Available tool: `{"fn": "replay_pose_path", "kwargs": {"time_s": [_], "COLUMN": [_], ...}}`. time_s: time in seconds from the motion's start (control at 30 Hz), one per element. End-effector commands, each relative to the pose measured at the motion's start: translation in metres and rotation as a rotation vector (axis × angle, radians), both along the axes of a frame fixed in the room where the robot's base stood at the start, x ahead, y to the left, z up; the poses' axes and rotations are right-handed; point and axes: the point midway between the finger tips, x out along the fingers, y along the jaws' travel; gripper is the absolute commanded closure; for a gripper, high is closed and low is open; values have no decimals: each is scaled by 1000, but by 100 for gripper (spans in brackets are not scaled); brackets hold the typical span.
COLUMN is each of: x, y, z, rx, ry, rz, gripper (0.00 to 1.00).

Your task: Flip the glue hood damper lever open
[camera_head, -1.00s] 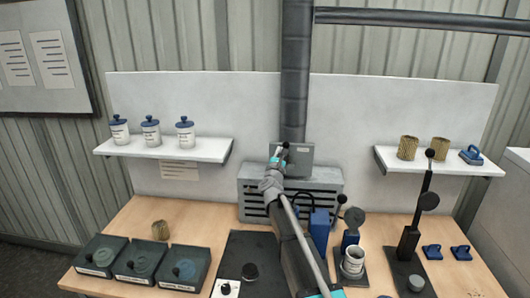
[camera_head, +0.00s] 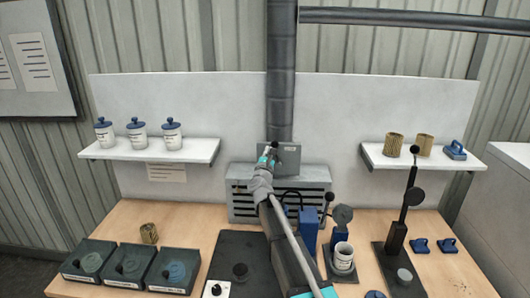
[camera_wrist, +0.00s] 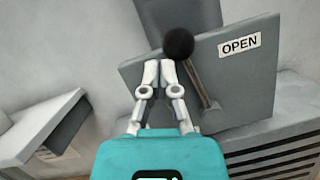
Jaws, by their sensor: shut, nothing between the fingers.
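The glue hood damper lever (camera_wrist: 202,85) has a thin shaft and a black ball knob (camera_wrist: 178,43). In the wrist view it leans up and left across a grey plate (camera_wrist: 245,82), away from the OPEN label (camera_wrist: 239,44) on the plate's upper right. My gripper (camera_wrist: 160,66) is shut and empty. Its fingertips are just below and left of the knob and overlap the plate in view; I cannot tell whether they touch the lever. In the head view the plate (camera_head: 292,156) sits at the foot of the duct, and my gripper (camera_head: 268,155) is close to the knob (camera_head: 273,146).
A slotted grey hood box (camera_head: 240,208) stands below the plate, and a dark duct (camera_head: 281,80) rises behind it. Shelves left (camera_head: 150,150) and right (camera_head: 420,162) hold jars and cartridges. Black trays, a blue block (camera_head: 309,228) and lever presses crowd the bench.

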Motion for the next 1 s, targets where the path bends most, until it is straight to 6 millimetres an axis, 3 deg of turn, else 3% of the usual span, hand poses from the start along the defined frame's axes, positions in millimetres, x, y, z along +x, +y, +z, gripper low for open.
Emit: {"fn": "replay_pose_path", "kwargs": {"time_s": [0.27, 0.7, 1.0], "x": [-9, -81, -103], "y": [26, 49, 55], "z": [-19, -28, -31], "rx": [-1, -1, -1], "ry": [1, 2, 1], "rz": [2, 5, 2], "gripper": [100, 100, 100]}}
